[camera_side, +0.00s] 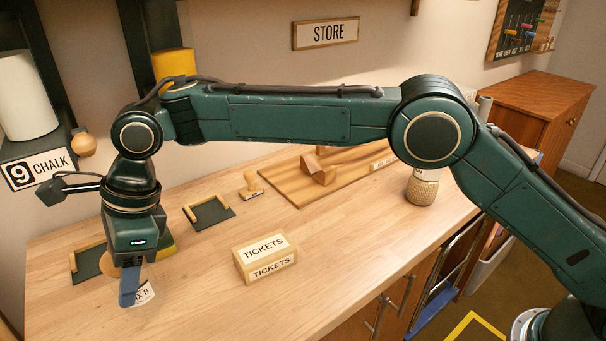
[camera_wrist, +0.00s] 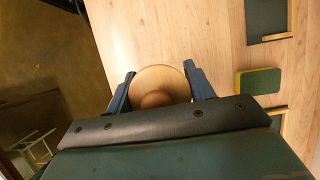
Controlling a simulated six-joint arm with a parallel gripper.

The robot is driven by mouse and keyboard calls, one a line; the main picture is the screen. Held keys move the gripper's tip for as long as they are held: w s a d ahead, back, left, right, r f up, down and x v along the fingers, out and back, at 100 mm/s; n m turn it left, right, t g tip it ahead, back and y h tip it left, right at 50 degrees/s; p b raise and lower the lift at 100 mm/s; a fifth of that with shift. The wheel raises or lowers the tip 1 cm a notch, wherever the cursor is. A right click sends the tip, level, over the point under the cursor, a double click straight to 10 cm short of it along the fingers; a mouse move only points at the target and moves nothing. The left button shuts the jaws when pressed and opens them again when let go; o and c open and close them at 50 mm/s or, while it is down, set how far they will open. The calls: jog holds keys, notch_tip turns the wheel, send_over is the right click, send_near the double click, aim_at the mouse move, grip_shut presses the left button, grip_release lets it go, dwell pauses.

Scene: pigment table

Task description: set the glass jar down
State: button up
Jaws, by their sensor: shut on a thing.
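The glass jar shows in the side view as a pale clear body with a white label (camera_side: 145,293), mostly hidden by my gripper (camera_side: 133,287). In the wrist view its round wooden lid (camera_wrist: 146,76) with a brown knob sits between the two blue fingers of my gripper (camera_wrist: 160,92). The fingers are shut on the jar from both sides. It is over the wooden table (camera_side: 190,300), near the table's front left edge. I cannot tell whether its base touches the table.
Dark pads with wooden corner brackets lie behind my gripper (camera_side: 88,262) and farther back (camera_side: 215,213). A green-and-yellow block (camera_wrist: 258,82) is right of the jar. A TICKETS box (camera_side: 265,259), a stamp (camera_side: 250,185) and a woven-covered jar (camera_side: 422,188) stand farther right.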

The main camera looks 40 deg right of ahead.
aim_at(142, 305)
jog(key=shift+f, duration=1.95)
jog(key=shift+f, duration=2)
jog(key=shift+f, duration=0.1)
jog(key=o, duration=1.1)
jog(key=shift+f, duration=0.1)
jog(key=v, duration=1.2)
jog(key=shift+d, duration=0.1)
